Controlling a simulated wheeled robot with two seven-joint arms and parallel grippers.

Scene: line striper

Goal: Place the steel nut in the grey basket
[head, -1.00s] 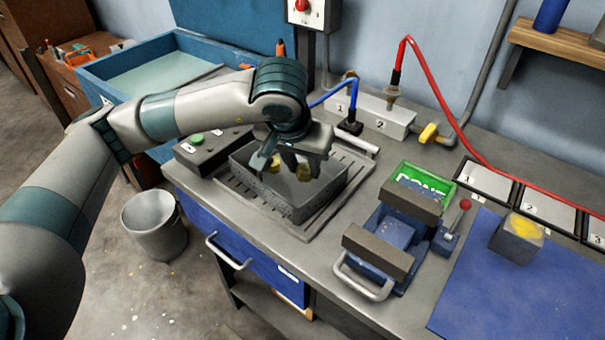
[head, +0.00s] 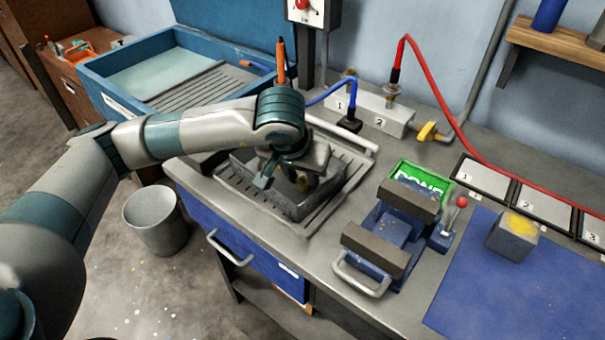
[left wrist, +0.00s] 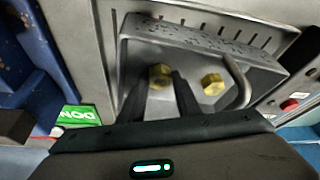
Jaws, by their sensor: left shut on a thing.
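The grey basket (head: 268,200) stands on a slotted plate on the bench, under my left gripper (head: 287,182). My left gripper points down into the basket, partly hiding its inside. In the left wrist view the gripper (left wrist: 158,78) is shut on a brassy yellow hex nut (left wrist: 160,72), held between the fingertips. A second yellow hex nut (left wrist: 212,84) lies beside it in the basket (left wrist: 200,40). Neither nut looks steel-coloured. I cannot tell whether the held nut touches the basket floor. My right gripper is not in view.
A blue vise (head: 395,238) and a green sign (head: 420,177) stand right of the basket. A grey block with a yellow top (head: 512,238) sits on a blue mat (head: 470,290). A blue tub (head: 130,100) is behind my arm, and a bucket (head: 155,222) is on the floor.

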